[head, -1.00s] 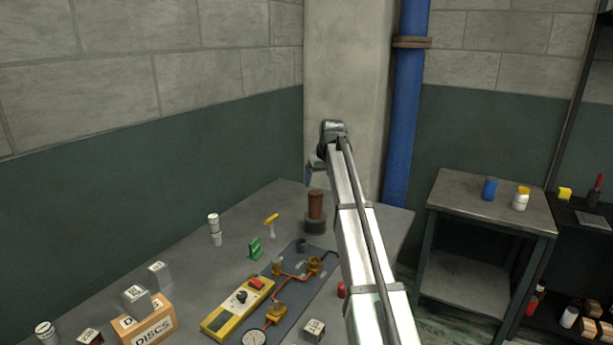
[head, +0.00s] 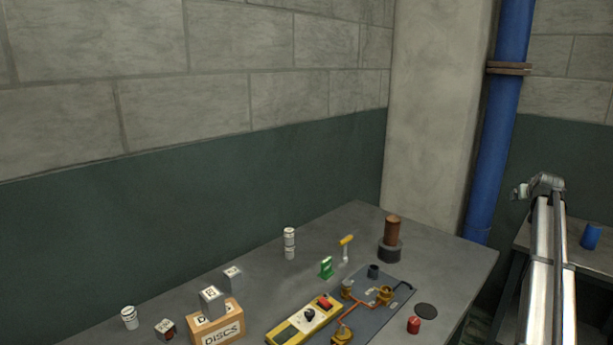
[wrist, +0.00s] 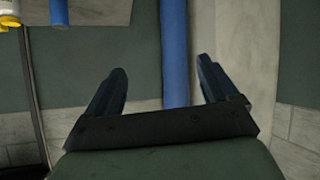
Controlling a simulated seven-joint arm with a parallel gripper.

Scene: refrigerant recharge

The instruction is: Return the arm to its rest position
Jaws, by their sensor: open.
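My gripper (wrist: 165,85) is open in the wrist view, with its two dark fingers apart and nothing between them. Behind them are the green and grey wall and a blue pipe (wrist: 174,50). In the head view my arm rises at the right edge, with its end (head: 521,191) small and partly hidden, clear of the workbench (head: 462,262) and to its right. The fingers cannot be made out there.
The bench holds a yellow device (head: 303,320), a dark board (head: 385,300) with copper piping, a brown cylinder (head: 392,230), a red can (head: 414,325), a DISCS box (head: 222,327) and white cans (head: 289,243). A side table with a blue cup (head: 591,236) stands behind my arm.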

